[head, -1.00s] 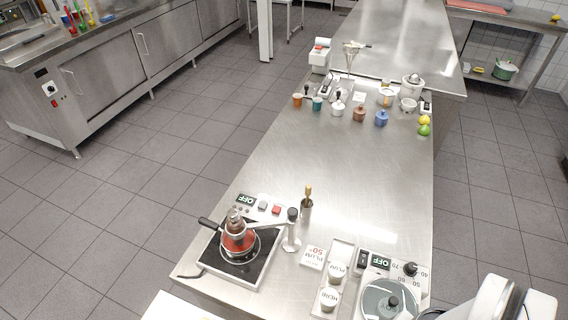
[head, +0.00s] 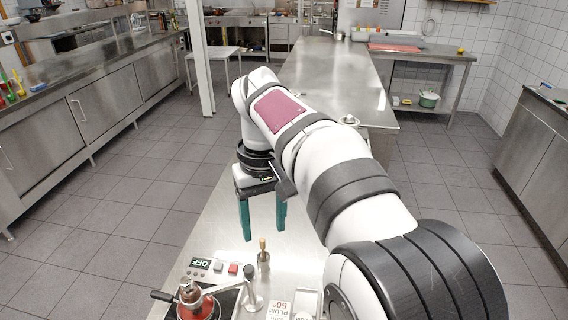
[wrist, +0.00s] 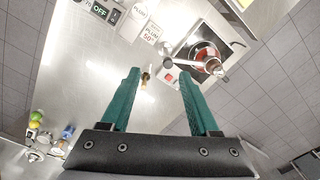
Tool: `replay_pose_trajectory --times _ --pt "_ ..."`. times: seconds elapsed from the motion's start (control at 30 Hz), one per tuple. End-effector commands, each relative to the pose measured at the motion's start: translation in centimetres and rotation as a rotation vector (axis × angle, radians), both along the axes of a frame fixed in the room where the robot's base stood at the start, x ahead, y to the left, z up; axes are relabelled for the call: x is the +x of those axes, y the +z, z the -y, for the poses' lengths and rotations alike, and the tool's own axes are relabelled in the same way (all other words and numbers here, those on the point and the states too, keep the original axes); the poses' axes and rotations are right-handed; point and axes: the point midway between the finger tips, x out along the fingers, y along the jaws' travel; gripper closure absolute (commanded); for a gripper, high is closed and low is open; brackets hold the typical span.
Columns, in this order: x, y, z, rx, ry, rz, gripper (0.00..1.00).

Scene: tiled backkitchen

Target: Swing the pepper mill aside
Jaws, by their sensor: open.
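The pepper mill (head: 188,291), dark with a steel top, appears to sit on a swing arm (head: 222,289) that reaches from an upright post (head: 251,300). The mill stands over a pan of red sauce (head: 196,308) on a black hotplate, low in the head view. In the wrist view the mill (wrist: 212,66) is right of my fingers, above the pan (wrist: 205,52). My gripper (head: 264,233) has two green fingers pointing down, open and empty. It is above the bench, beyond the mill and to its right in the head view. The fingers also show in the wrist view (wrist: 158,74).
A small pot with a wooden-handled tool (head: 263,257) stands below my fingers, close to the post. The OFF control panel (head: 200,264) lies behind the hotplate. White labelled blocks (head: 279,309) are right of the post. My arm hides much of the bench.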

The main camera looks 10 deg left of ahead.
Motion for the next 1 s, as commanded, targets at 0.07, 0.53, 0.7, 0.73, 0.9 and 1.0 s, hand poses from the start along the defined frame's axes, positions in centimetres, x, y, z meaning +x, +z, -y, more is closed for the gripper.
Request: replay_pose_trajectory --times 0.07,0.53,0.7,0.73,0.9,1.0 --pt "1.4 -0.7 -3.0 -0.009 0.1 0.01 0.38" --pt "2.0 -10.3 -4.7 -0.015 0.16 0.015 0.38" --pt "2.0 -14.3 -4.7 -0.014 0.159 0.017 0.38" --pt "2.0 -14.8 -4.7 -0.014 0.158 0.017 0.38" --pt "2.1 -16.5 -4.7 -0.013 0.158 0.019 0.38" --pt "2.1 -16.7 -4.7 -0.012 0.158 0.02 0.38"
